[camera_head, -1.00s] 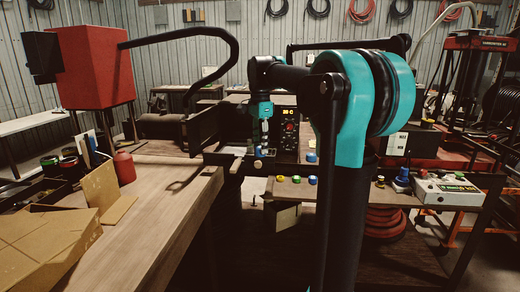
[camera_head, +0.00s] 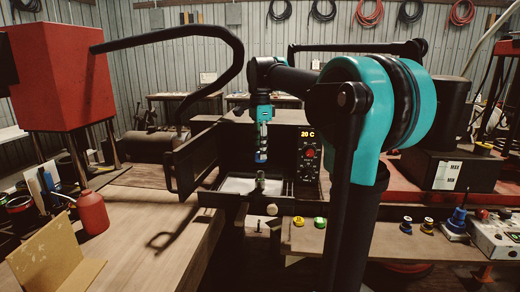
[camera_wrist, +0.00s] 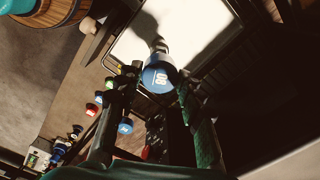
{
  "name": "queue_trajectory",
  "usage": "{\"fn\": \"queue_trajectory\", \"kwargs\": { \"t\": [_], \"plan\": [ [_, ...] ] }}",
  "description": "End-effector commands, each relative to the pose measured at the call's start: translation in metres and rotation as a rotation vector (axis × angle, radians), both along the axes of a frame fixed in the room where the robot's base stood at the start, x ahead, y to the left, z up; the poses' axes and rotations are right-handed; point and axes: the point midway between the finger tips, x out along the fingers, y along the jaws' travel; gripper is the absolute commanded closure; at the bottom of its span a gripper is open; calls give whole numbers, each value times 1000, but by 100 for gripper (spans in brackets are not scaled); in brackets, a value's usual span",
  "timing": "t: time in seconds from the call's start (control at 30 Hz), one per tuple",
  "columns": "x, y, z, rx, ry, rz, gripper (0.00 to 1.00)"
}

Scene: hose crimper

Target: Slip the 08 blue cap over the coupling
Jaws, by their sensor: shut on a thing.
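My gripper (camera_head: 262,148) points down in the head view and is shut on the blue cap (camera_head: 261,158). In the wrist view the cap (camera_wrist: 158,77) shows a white 08 on its face, between my two fingers (camera_wrist: 155,88). The coupling (camera_head: 260,181) stands upright at the front of the machine's pale tray, just below the cap in the head view. In the wrist view the coupling (camera_wrist: 158,46) shows as a small dark post beyond the cap, partly hidden by it. Cap and coupling look apart in the head view, with a small gap.
The black crimper box (camera_head: 287,150) with its lit display stands behind and right of my gripper. A yellow cap (camera_head: 298,221) and a green cap (camera_head: 320,222) sit on the lower bench. A red bottle (camera_head: 92,212) and cardboard (camera_head: 55,258) are on the left bench.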

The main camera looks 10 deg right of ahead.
Motion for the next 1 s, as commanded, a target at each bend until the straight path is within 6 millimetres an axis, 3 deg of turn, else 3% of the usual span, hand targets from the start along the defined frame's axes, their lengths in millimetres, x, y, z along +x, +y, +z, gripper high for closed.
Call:
{"fn": "queue_trajectory", "kwargs": {
  "t": [1.0],
  "plan": [
    [0, 0, -54, 0, 0, 0, 74]
  ]
}}
